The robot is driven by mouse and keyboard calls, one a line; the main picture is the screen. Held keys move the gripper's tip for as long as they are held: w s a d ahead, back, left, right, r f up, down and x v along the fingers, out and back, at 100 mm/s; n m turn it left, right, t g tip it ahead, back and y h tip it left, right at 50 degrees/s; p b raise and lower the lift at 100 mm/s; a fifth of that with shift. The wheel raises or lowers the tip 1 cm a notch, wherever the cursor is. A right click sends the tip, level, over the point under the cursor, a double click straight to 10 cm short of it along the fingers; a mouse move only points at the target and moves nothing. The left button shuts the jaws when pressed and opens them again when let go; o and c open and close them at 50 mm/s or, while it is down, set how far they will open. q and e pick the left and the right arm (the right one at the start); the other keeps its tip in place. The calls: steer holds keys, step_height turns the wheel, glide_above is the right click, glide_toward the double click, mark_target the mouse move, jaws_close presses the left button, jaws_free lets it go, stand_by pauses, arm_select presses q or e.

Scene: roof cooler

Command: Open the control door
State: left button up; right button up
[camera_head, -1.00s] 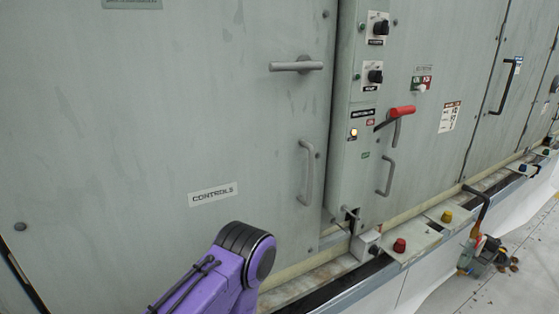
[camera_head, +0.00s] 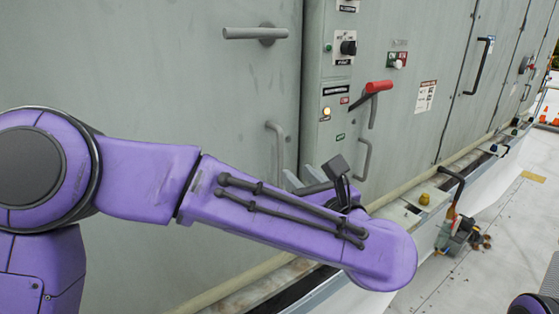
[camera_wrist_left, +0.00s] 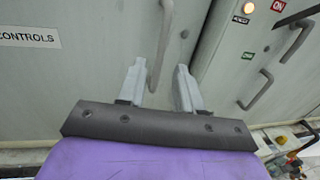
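The control door (camera_head: 150,60) is a large grey panel, standing shut. Its lever handle (camera_head: 255,33) sticks out horizontally to the left near its right edge. Its vertical pull handle (camera_head: 277,150) is lower down, partly hidden by my left arm in the head view. In the left wrist view the CONTROLS label (camera_wrist_left: 30,37) is at the left, and the pull handle (camera_wrist_left: 160,45) shows beyond the fingers. My left gripper (camera_wrist_left: 160,80) is open and empty, its two grey fingers apart and pointing at the door. In the head view it is mostly hidden behind my purple forearm. My right gripper is out of view.
A ledge with a yellow knob (camera_head: 424,199) runs along the bottom. Open floor (camera_head: 500,240) lies at the right.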

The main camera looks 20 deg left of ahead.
mark_target(282, 158)
arm_select(q)
steer(key=p+x, duration=0.3)
steer(key=x, duration=0.7)
steer(key=shift+w+p, duration=0.1)
steer(key=shift+p, duration=0.3)
steer(key=shift+w+f, duration=0.1)
steer(key=shift+w, duration=0.05)
steer(key=shift+d, duration=0.1)
jaws_close()
